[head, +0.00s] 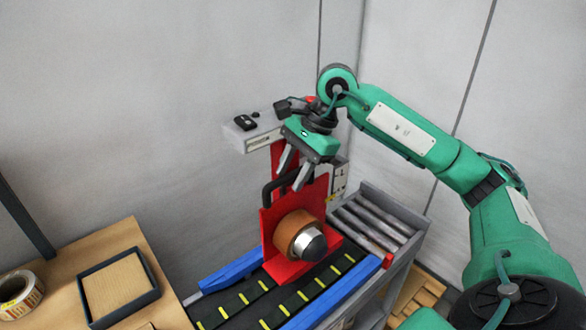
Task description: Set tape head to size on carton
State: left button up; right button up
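The red tape head (268,231) stands over the conveyor belt. It carries a brown tape roll (291,232) with a silver hub and a black looped handle (271,187) on top. My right gripper (291,180) points down just above the handle, its two fingers apart and nothing seen between them; whether they touch the handle I cannot tell. A pale marked plate (339,180) with dark letters or marks is beside the red column, right of the gripper; its marks are too small to read. No carton shows on the belt. My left gripper is out of view.
The black belt (240,306) with yellow bars runs between blue side rails (232,265). Grey rollers (372,223) lie behind it. A grey box (249,138) tops the red column. At left, a wooden table (104,243) bears a dark tray (85,290) and a tape roll (17,291).

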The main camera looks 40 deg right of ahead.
jog(key=shift+r, duration=0.2)
jog(key=b+v, duration=0.1)
jog(key=v, duration=1.2)
jog(key=shift+d+r+b, duration=0.2)
jog(key=shift+r+b, duration=0.05)
jog(key=shift+b, duration=0.15)
jog(key=shift+f, duration=0.1)
